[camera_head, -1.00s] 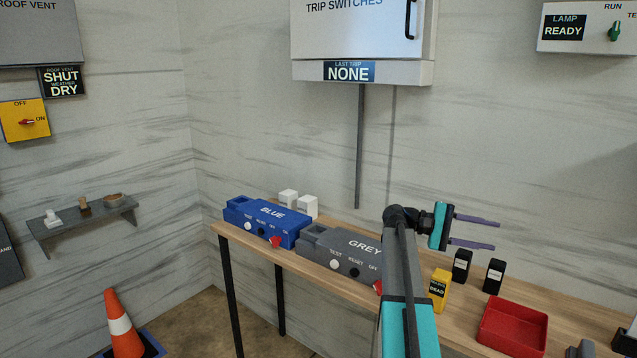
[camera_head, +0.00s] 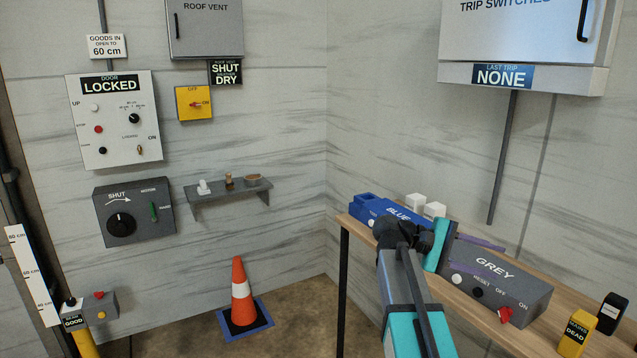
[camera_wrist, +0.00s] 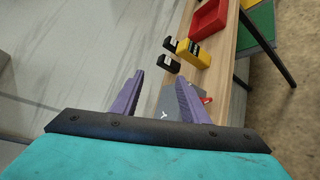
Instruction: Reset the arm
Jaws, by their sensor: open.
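My gripper (camera_head: 482,252) is in front of the bench in the head view, with its purple fingers pointing right across the grey unit (camera_head: 505,278). In the wrist view my gripper (camera_wrist: 160,98) has its two purple fingers spread apart with nothing between them. Part of the grey unit (camera_wrist: 172,103) shows beyond and between the fingers. My teal and grey arm reaches up from the bottom of the head view and hides part of the blue unit (camera_head: 375,207).
The wooden bench (camera_head: 452,296) also bears a yellow "MAINS DEAD" block (camera_head: 576,333) and a black block (camera_head: 611,313). A red tray (camera_wrist: 208,18) shows in the wrist view. An orange cone (camera_head: 241,290) stands on the floor left of the bench. A wall shelf (camera_head: 228,190) is above it.

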